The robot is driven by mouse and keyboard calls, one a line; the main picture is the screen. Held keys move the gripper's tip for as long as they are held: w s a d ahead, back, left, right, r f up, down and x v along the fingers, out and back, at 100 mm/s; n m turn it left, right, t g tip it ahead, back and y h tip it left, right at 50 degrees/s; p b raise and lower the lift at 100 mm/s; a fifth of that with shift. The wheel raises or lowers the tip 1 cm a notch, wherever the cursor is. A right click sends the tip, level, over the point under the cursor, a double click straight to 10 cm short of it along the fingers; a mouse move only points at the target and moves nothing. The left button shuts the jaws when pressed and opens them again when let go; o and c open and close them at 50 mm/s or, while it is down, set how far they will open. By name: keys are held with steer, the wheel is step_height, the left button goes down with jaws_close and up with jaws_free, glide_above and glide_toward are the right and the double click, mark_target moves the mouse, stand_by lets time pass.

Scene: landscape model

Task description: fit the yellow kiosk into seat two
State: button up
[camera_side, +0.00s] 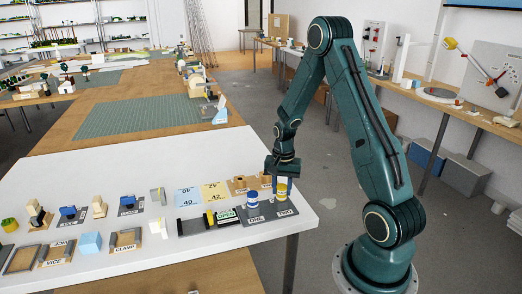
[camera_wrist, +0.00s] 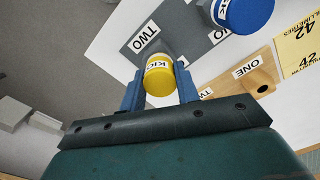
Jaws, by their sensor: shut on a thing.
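The yellow kiosk (camera_side: 282,190) is a small cylinder with a white label band. It also shows in the wrist view (camera_wrist: 159,82), between the two blue fingers of my gripper (camera_wrist: 160,88). My gripper (camera_side: 283,177) is shut on it from above in the side view. The kiosk is over or at the TWO end of the dark grey seat board (camera_side: 268,218); I cannot tell whether its bottom touches. In the wrist view the TWO label (camera_wrist: 146,38) lies just beyond the kiosk, and the seat itself is hidden.
A blue kiosk (camera_side: 252,199) stands at the ONE end of the same board, close beside. A wooden block with holes (camera_side: 238,184) is behind it. Blue and yellow number cards (camera_side: 187,197) and a black-railed OPEN fixture (camera_side: 205,224) lie left. The table's right edge is close.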

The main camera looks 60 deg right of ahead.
mark_target(282, 187)
steer(key=shift+f, duration=0.2)
steer(key=o, duration=1.2)
steer(key=shift+r, duration=0.15)
step_height(282, 187, up, 14)
steer(key=shift+f, duration=0.25)
stand_by(0.4)
